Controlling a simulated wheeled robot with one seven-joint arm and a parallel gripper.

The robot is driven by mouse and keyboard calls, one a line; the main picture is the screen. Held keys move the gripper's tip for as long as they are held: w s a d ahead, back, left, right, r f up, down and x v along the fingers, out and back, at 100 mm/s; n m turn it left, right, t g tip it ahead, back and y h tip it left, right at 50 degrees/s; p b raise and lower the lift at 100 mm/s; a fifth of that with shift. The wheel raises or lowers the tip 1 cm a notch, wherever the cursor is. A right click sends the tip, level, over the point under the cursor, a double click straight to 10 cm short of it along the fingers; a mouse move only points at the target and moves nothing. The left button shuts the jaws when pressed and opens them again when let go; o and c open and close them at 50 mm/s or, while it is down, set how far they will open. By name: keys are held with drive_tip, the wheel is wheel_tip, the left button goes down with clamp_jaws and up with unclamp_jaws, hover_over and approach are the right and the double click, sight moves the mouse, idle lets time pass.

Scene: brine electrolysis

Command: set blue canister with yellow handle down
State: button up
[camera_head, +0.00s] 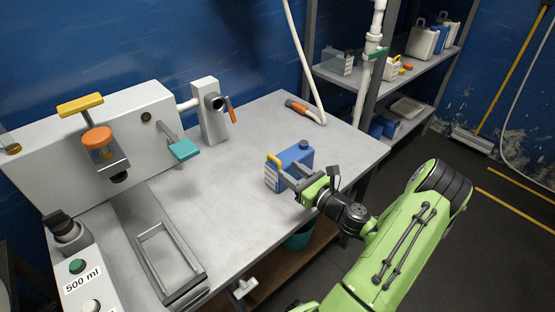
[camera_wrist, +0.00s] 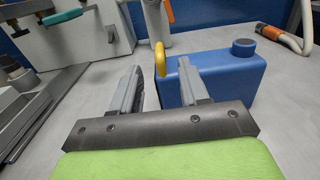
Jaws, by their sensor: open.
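The blue canister (camera_head: 297,157) stands upright on the grey workbench top, near its right front edge. Its yellow handle (camera_head: 274,160) is on its left end, and a white label shows on the near side. In the wrist view the canister (camera_wrist: 225,82) fills the right middle, with a dark blue cap on top. My gripper (camera_head: 290,177) is open at the canister's near side. In the wrist view the jaws (camera_wrist: 158,76) are spread, with the yellow handle (camera_wrist: 161,60) in line with the gap between them. Whether a finger touches the canister cannot be told.
The workbench (camera_head: 235,180) has free room left of and behind the canister. A hose with an orange end (camera_head: 305,111) lies at the back. The dispensing machine (camera_head: 95,150) with a teal lever (camera_head: 184,150) stands left. Shelves (camera_head: 385,85) with more canisters are behind right.

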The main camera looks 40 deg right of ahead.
drive_tip(key=s+a+r+n+g+y, duration=0.1)
drive_tip(key=a+n+g+y, duration=0.75)
drive_tip(key=a+n, duration=1.2)
drive_tip(key=s+a+r+n+g+h, duration=0.2)
drive_tip(key=s+r+n+h, duration=0.2)
drive_tip(key=s+r+n, duration=0.2)
drive_tip(key=s+a+r+n+g+h, duration=0.2)
drive_tip(key=s+r+n+h, duration=0.3)
drive_tip(key=s+n, duration=0.4)
drive_tip(key=shift+s+a+r, duration=0.4)
drive_tip(key=shift+s+a, duration=0.3)
drive_tip(key=shift+s, duration=0.4)
drive_tip(key=shift+r, duration=0.1)
